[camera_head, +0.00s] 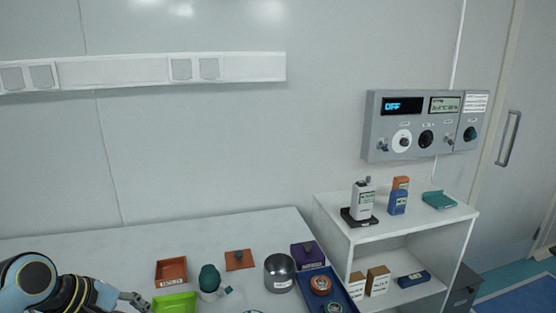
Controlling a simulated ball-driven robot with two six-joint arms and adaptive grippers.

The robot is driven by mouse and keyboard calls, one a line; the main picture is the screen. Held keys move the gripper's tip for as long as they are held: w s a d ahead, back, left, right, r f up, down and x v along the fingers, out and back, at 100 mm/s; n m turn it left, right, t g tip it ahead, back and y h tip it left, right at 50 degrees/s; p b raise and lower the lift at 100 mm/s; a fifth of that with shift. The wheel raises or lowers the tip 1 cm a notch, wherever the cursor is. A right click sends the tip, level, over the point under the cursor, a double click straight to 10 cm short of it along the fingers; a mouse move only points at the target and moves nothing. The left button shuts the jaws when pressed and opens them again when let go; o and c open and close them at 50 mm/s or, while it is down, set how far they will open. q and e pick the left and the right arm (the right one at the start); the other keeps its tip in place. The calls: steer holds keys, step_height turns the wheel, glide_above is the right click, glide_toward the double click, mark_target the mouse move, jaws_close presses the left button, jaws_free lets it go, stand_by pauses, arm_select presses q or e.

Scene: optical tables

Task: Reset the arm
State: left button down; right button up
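My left arm comes in at the bottom left, low over the white table (60,248). My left gripper (138,303) is at the picture's lower edge, just left of a bright green tray (174,302). It is small and partly cut off, so I cannot tell whether its fingers are open or shut. I see nothing clearly held in it. My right arm and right gripper are not in view.
An orange tray (171,269), a teal-topped bottle (209,280), a metal pot (279,272) and a blue tray (340,291) stand on the table. A white shelf (395,235) with bottles stands right. A control panel (424,125) hangs above. The table's back left is clear.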

arm_select(q)
steer(key=s+a+r+m+g+y, duration=0.1)
steer(key=s+r+m+y, duration=0.25)
steer(key=s+m, duration=0.6)
steer(key=s+a+r+m+g+y, duration=0.15)
steer(key=s+r+m, duration=0.3)
steer(key=s, duration=1.05)
step_height(320, 180, down, 42)
steer(key=s+a+b, duration=0.3)
steer(key=b, duration=1)
steer(key=s+f+g+b, duration=0.1)
steer(key=s+f+b, duration=0.3)
steer(key=s+f, duration=0.4)
steer(key=s+f+g+b, duration=0.1)
steer(key=s+f+b, duration=0.3)
steer(key=s+f, duration=0.5)
step_height(320, 180, down, 6)
steer(key=shift+s+a+r+n+b, duration=0.1)
steer(key=shift+s+a+n+b, duration=0.15)
steer(key=shift+s+n+b, duration=0.05)
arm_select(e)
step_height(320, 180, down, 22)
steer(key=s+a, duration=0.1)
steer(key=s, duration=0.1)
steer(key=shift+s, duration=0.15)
